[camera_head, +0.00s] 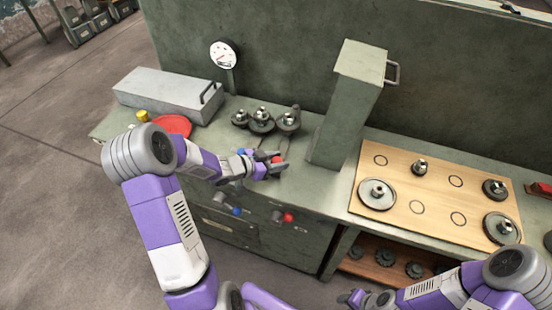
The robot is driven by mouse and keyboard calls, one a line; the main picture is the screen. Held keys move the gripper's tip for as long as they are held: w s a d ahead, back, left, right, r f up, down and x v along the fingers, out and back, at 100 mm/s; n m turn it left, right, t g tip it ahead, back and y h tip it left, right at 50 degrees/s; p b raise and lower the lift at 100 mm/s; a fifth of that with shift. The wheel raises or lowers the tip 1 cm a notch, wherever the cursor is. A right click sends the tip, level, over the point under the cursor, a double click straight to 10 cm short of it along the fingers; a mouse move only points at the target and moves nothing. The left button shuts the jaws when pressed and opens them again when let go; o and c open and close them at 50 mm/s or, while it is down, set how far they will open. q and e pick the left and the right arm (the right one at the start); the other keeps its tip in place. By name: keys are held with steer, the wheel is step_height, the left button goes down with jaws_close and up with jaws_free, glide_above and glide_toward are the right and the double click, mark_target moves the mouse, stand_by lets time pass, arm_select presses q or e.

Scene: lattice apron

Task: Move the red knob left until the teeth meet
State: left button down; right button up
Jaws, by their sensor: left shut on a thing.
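A red knob (277,159) shows between the fingertips of my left gripper (275,164), above the green bench top. The gripper is shut on the knob and partly covers it. Behind it stand three dark gears with bright hubs: a left gear (240,118), a middle gear (261,121) and a right gear (288,121). They sit close together in a row; I cannot tell whether the teeth of the middle and right gears touch. My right gripper (354,298) is low at the bottom edge, away from the bench, too small to read.
A green column (346,110) with a handle stands right of the gears. A wooden board (400,203) with several gears lies further right. A grey box (168,93), a red dish (173,126) and a dial gauge (224,54) are at the left. Blue (236,211) and red (288,217) knobs protrude from the bench front.

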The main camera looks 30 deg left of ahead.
arm_select(q)
steer(key=c, duration=0.7)
jaws_free()
steer(key=shift+o, duration=0.2)
steer(key=p+v, duration=0.2)
steer(key=v, duration=0.5)
steer(key=shift+s+a, duration=0.15)
steer(key=shift+s, duration=0.1)
